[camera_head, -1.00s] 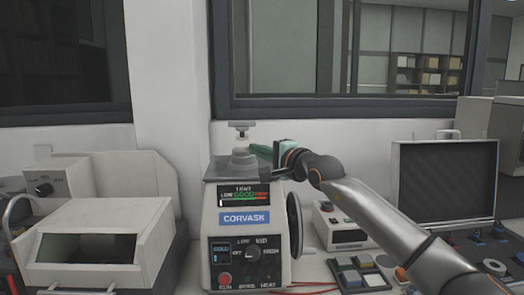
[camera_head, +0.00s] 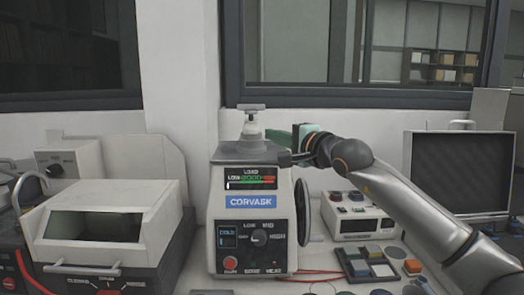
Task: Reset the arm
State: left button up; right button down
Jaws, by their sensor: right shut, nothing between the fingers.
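The white and grey CORVASK mounting press (camera_head: 252,219) stands in the middle of the bench. It has a load display (camera_head: 250,178), a knob panel and a pale knob with a flat crossbar (camera_head: 251,118) on top. My right arm comes in from the right. Its gripper (camera_head: 285,142), with green parts, is behind and right of the press top, at about the height of the top knob. The gripper is shut and empty. Its tips are partly hidden and small, and I cannot tell whether they touch the press. My left gripper is not in view.
A white machine with a dark window (camera_head: 95,226) stands left of the press. A handwheel (camera_head: 304,211) is on the press's right side. Further right are a small control box (camera_head: 357,216), a tray of coloured blocks (camera_head: 370,265) and an open dark case (camera_head: 458,173).

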jog(key=s+a+f+m+g+y+p, duration=0.1)
jog(key=s+a+f+m+g+y, duration=0.45)
jog(key=s+f+m, duration=0.75)
jog(key=s+d+f+m+t+h+p, duration=0.25)
jog(key=d+f+m+h, duration=0.2)
jog(key=f+m, duration=0.6)
jog(key=s+d+f+m+t+h+p, duration=0.1)
jog(key=s+d+f+m+t+h, duration=0.15)
jog(key=s+d+f+m, duration=0.7)
jog(key=w+d+f+m+t+h+p, duration=0.15)
jog(key=f+m+h, duration=0.4)
jog(key=m, duration=0.95)
pick_arm(q)
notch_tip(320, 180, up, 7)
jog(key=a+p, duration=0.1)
jog(key=p, duration=0.1)
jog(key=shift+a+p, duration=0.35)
pick_arm(e)
jog(key=s+d+f+m+g, duration=0.2)
jog(key=s+f+m+g, duration=0.1)
jog(key=s+f+m, duration=0.2)
jog(key=s+d+f+m+g+h, duration=0.1)
jog(key=s+d+f+m+g, duration=0.2)
jog(key=s+f+m, duration=0.3)
jog(key=s+f, duration=0.4)
jog(key=s, duration=0.3)
jog(key=shift+s+d, duration=0.2)
jog(key=shift+s, duration=0.15)
